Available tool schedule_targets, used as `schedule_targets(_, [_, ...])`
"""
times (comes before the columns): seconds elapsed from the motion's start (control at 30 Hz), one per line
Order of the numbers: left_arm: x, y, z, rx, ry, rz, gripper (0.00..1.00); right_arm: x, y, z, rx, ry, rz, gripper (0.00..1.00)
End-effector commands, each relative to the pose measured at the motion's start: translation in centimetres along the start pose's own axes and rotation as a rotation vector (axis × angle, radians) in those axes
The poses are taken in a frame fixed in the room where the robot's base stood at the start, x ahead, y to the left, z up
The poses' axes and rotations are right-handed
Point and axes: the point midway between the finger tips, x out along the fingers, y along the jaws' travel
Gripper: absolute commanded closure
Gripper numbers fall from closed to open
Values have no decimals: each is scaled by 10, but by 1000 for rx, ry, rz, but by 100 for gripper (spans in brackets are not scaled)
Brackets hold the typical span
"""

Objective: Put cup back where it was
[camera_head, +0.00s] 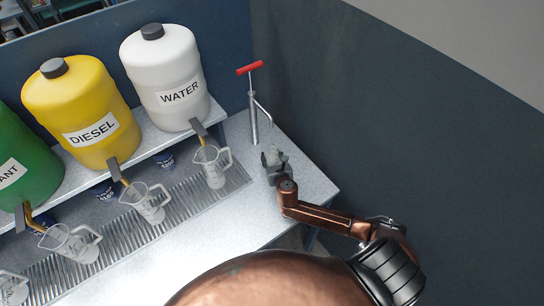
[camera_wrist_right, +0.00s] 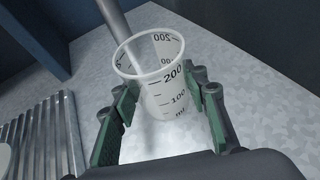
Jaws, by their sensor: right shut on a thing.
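A clear measuring cup (camera_wrist_right: 160,92) with black marks for 100 and 200 stands upright between the green-padded fingers of my right gripper (camera_wrist_right: 160,115) in the right wrist view. The gripper is shut on it. The cup looks empty. In the head view my right gripper (camera_head: 272,165) is over the right part of the metal counter, just in front of the hand pump (camera_head: 253,118) with the red handle. The cup is small and hard to make out there. I cannot tell whether its base touches the counter. My left gripper is not in view.
Several clear pitchers, one of them under the water tank's spout (camera_head: 212,166), stand on the drip grate (camera_head: 178,205). Yellow diesel (camera_head: 82,115), white water (camera_head: 165,75) and green tanks stand on the shelf behind. A dark wall (camera_head: 380,110) bounds the right side. The counter in front is clear.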

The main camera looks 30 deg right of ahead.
Motion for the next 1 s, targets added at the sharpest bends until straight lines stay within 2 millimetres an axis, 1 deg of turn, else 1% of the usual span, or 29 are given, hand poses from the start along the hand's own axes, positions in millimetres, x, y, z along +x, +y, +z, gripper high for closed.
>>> schedule_targets(0.1, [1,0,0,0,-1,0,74,1,0,-2,0,0,0,86])
schedule_targets(0.13, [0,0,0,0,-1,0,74,1,0,-2,0,0,0,57])
schedule_targets(0.37, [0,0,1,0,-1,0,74,1,0,-2,0,0,0,42])
schedule_targets(0.67, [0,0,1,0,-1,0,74,0,0,1,0,-1,0,42])
schedule_targets(0.73, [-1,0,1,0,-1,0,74,-5,0,0,-1,0,1,42])
schedule_targets(0.87, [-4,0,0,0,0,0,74,-24,0,0,-2,1,1,42])
schedule_targets(1.0, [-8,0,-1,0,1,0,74,-55,1,0,-1,1,3,42])
